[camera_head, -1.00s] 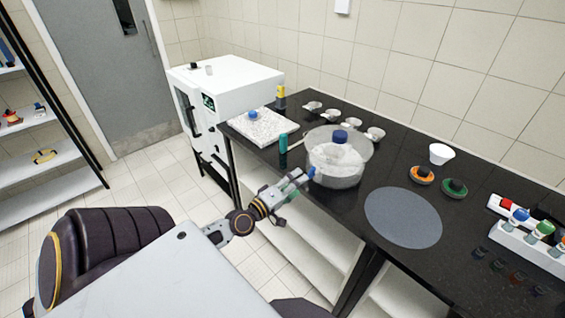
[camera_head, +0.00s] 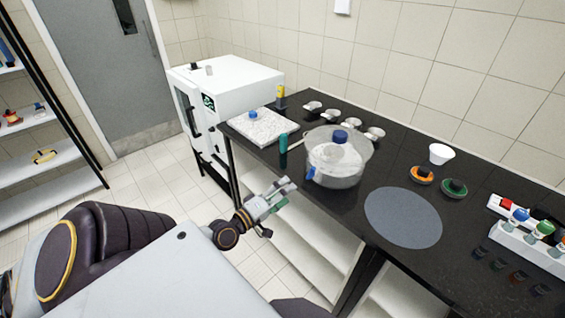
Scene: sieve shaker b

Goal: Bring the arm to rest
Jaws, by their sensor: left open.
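My left gripper (camera_head: 284,190) is open and empty. It hangs in front of the black bench's front edge, to the left of and apart from the clear round vessel (camera_head: 338,172). The vessel stands on the bench and has a blue-capped item inside it and a blue part (camera_head: 310,173) at its lower left side. My right gripper is not in view.
The black bench (camera_head: 330,208) holds a white board (camera_head: 262,127), a teal cylinder (camera_head: 283,142), several small metal scoops, a grey round mat (camera_head: 403,217), a white bowl (camera_head: 441,153) and a bottle rack (camera_head: 527,245). A white oven (camera_head: 232,88) stands behind left. Floor to the left is clear.

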